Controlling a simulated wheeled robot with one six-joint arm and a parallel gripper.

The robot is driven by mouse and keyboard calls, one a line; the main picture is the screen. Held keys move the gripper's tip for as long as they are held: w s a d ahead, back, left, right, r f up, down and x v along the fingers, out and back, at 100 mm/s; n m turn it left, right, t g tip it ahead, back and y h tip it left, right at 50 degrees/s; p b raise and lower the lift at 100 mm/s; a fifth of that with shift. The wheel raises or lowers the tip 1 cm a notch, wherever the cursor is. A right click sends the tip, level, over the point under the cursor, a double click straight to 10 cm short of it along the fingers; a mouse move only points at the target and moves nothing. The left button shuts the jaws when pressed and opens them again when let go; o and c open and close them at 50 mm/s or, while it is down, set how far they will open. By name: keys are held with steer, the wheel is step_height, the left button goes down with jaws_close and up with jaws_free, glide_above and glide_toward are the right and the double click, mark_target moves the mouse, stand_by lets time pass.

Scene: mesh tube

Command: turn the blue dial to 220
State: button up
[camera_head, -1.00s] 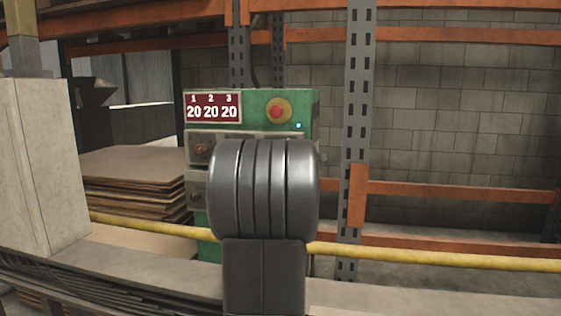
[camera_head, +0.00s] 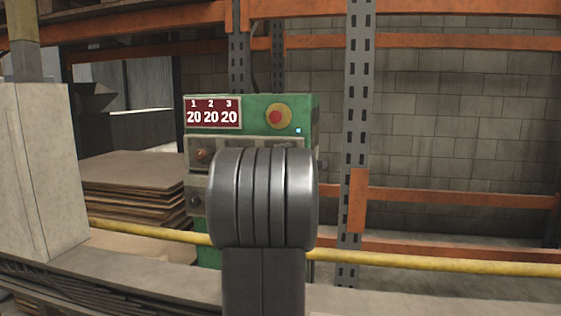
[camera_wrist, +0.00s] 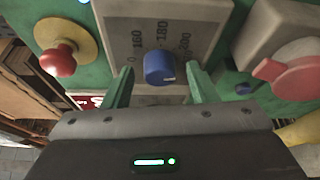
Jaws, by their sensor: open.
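The blue dial (camera_wrist: 158,67) sits on a grey scale plate (camera_wrist: 118,20) on the green control box (camera_head: 262,102). The wrist view shows the numbers 0, 160, 180 and 200 around it. A small pale mark shows on the dial's lower edge, but I cannot tell its exact reading. My gripper (camera_wrist: 160,76) is open, with one green finger on each side of the dial. A gap shows between the fingers and the dial. In the head view my arm hides the dial and gripper.
A red button on a yellow base (camera_wrist: 66,57) lies left of the dial; a red handle (camera_wrist: 292,76) lies right. The box's display (camera_head: 212,112) reads 20 under 1, 2 and 3. A yellow rail (camera_head: 430,262) crosses before the box. A rack upright (camera_head: 357,120) stands right.

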steer(key=shift+s, duration=0.1)
steer(key=s+d+p, duration=0.1)
steer(key=s, duration=1.2)
steer(key=shift+s+d+r+p, duration=0.15)
steer(key=shift+s+r+p, duration=0.15)
steer(key=shift+r+p, duration=0.1)
steer(key=w+a+b, duration=0.1)
steer(key=w, duration=1.2)
steer(key=shift+w+a+f+b, duration=0.15)
steer(key=shift+w+f+b, duration=0.25)
